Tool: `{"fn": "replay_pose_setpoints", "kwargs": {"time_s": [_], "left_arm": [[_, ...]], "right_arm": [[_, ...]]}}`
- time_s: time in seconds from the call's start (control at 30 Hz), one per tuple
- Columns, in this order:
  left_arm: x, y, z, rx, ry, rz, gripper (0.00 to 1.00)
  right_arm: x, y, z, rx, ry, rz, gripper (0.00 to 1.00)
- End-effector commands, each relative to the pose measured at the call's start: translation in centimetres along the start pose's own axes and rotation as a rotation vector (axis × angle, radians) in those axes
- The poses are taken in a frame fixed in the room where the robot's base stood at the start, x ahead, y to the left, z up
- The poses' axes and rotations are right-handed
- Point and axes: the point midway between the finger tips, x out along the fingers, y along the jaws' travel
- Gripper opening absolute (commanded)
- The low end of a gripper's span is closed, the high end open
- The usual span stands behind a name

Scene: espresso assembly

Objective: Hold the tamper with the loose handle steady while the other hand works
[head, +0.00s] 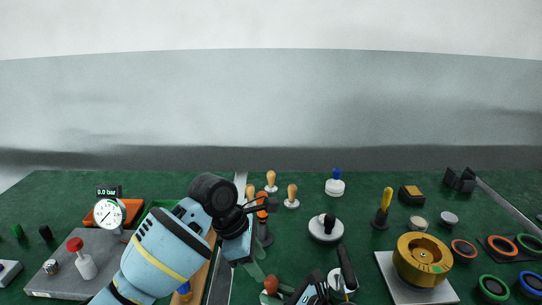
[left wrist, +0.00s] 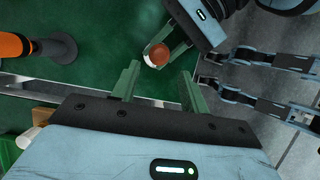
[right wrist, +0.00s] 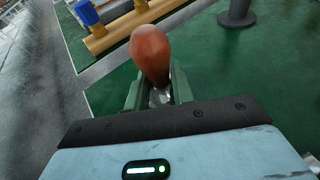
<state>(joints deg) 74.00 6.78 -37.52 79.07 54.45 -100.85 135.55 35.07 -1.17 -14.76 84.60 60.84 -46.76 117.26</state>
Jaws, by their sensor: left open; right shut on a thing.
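The tamper with a reddish-brown handle (right wrist: 152,55) is between the fingers of my right gripper (right wrist: 158,92). Its rounded handle top also shows in the head view (head: 271,284) and in the left wrist view (left wrist: 157,55). My right gripper is shut on it near the handle's lower end. My left gripper (left wrist: 160,88) is open and empty. In the left wrist view its fingers point toward the handle top, with a gap between. In the head view my left gripper (head: 257,262) is just above and left of it.
An orange-handled tool (head: 262,208) stands close behind my left gripper. Several wooden-handled tools (head: 291,197) stand farther back. A gold round part (head: 422,262) sits on a pale plate (head: 445,295) at right. A gauge (head: 109,213) and a grey slab (head: 55,283) are at left.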

Motion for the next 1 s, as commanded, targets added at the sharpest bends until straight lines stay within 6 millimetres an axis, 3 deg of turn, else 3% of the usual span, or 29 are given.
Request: {"fn": "replay_pose_setpoints", "kwargs": {"time_s": [0.03, 0.5, 1.0], "left_arm": [[0.9, -0.1, -0.1, -0.001, 0.0, -0.003, 0.45], [6.3, -0.1, 0.0, 0.0, -0.001, -0.004, 0.45], [7.4, 0.0, -0.1, 0.0, -0.001, -0.002, 0.45]], "right_arm": [[0.0, 0.2, -1.2, 0.006, 0.021, 0.005, 0.11], [0.0, 0.2, -1.2, 0.006, 0.021, 0.005, 0.11], [0.0, 0.2, -1.2, 0.006, 0.021, 0.005, 0.11]]}}
